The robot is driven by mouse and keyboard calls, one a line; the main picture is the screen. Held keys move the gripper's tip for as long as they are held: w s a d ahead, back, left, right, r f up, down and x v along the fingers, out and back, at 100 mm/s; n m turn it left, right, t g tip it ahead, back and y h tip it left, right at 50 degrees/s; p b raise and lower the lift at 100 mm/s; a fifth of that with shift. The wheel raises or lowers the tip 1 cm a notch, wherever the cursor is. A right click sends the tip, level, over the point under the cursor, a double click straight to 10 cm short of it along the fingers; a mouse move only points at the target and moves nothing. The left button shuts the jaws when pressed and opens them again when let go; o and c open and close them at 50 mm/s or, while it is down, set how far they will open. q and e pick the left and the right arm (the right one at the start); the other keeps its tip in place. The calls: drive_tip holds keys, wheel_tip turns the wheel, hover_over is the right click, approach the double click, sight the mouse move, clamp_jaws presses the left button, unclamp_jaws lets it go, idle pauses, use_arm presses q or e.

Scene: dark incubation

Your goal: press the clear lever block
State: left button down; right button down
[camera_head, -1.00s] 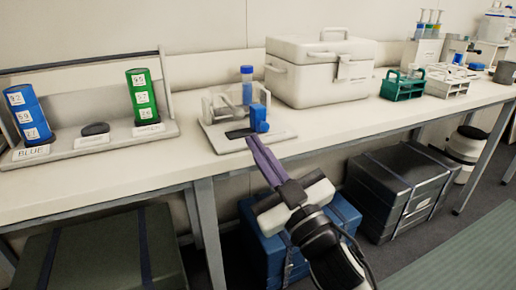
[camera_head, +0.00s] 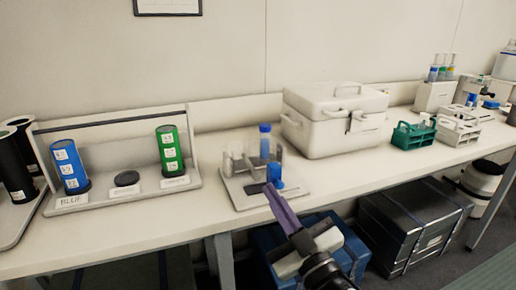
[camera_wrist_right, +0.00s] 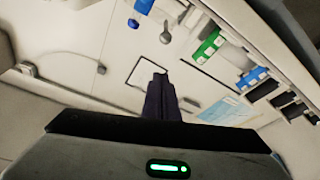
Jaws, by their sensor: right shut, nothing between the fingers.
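A small stand with a light base plate (camera_head: 243,202) sits near the bench's front edge. It carries a clear block (camera_head: 236,163), a tube with a blue cap (camera_head: 265,140), a blue knob-like piece (camera_head: 275,176) and a flat dark pad (camera_head: 254,188). My right gripper (camera_head: 268,187) is shut and empty. Its purple-tinted fingers reach up from the lower right, and their tip overlaps the stand's front beside the dark pad and blue piece; I cannot tell whether it touches. In the right wrist view the dark fingers (camera_wrist_right: 161,97) are together. My left gripper is not in view.
A white lidded case (camera_head: 335,130) stands right of the stand. To the left, a rack (camera_head: 115,203) holds a blue cylinder (camera_head: 69,166), a green cylinder (camera_head: 170,150) and a dark disc (camera_head: 126,179). A green tube rack (camera_head: 413,136) is farther right.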

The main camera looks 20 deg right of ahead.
drive_tip(key=p, duration=0.1)
drive_tip(key=r+p, duration=0.1)
drive_tip(key=shift+s+a+n+g+p, duration=0.1)
drive_tip(key=shift+a+n+g+p, duration=0.1)
drive_tip(key=shift+n+g+p, duration=0.15)
drive_tip(key=shift+f, duration=0.1)
drive_tip(key=w+f, duration=0.1)
drive_tip(key=w, duration=0.8)
drive_tip(key=shift+w+f, duration=0.15)
drive_tip(key=shift+w, duration=0.05)
